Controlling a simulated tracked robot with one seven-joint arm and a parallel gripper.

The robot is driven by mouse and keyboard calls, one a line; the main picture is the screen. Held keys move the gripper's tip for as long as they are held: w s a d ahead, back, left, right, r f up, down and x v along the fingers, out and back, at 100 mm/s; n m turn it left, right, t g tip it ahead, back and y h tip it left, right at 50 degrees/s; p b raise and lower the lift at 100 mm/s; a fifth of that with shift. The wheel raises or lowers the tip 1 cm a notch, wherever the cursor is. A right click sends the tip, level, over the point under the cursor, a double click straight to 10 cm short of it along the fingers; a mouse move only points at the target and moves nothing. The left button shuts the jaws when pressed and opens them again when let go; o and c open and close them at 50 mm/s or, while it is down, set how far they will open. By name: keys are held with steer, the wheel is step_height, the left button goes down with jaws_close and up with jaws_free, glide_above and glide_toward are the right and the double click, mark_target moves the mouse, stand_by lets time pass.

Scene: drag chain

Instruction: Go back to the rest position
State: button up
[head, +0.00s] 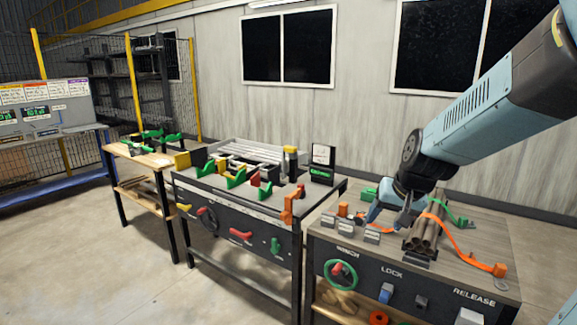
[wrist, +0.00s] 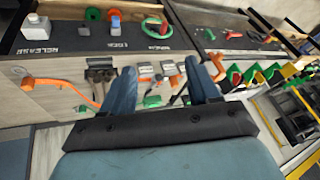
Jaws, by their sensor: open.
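My gripper (head: 388,220) is at the right workbench (head: 480,225) in the head view, low over its top, just left of a bundle of dark pipes (head: 424,236). An orange strap (head: 455,250) runs over the bundle. In the wrist view my gripper (wrist: 162,82) shows two blue-grey fingers spread apart with nothing held between them. Small grey blocks and a green piece (wrist: 152,101) show beyond the gap. Whether the fingertips touch the bench top I cannot tell.
The bench front has a green winch wheel (head: 340,275), a blue lock switch (head: 386,292) and a white release button (head: 470,317). Grey blocks (head: 351,226) stand left of my gripper. A middle bench (head: 258,207) holds colored clamps. Open floor (head: 100,265) lies at left.

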steer(key=s+r+n, duration=0.1)
steer(key=s+r, duration=0.3)
steer(key=s, duration=0.4)
steer(key=s+r+n+h, duration=0.1)
steer(key=s+r, duration=0.4)
steer(key=s, duration=0.3)
steer(key=shift+s+d, duration=0.3)
steer(key=shift+s, duration=0.05)
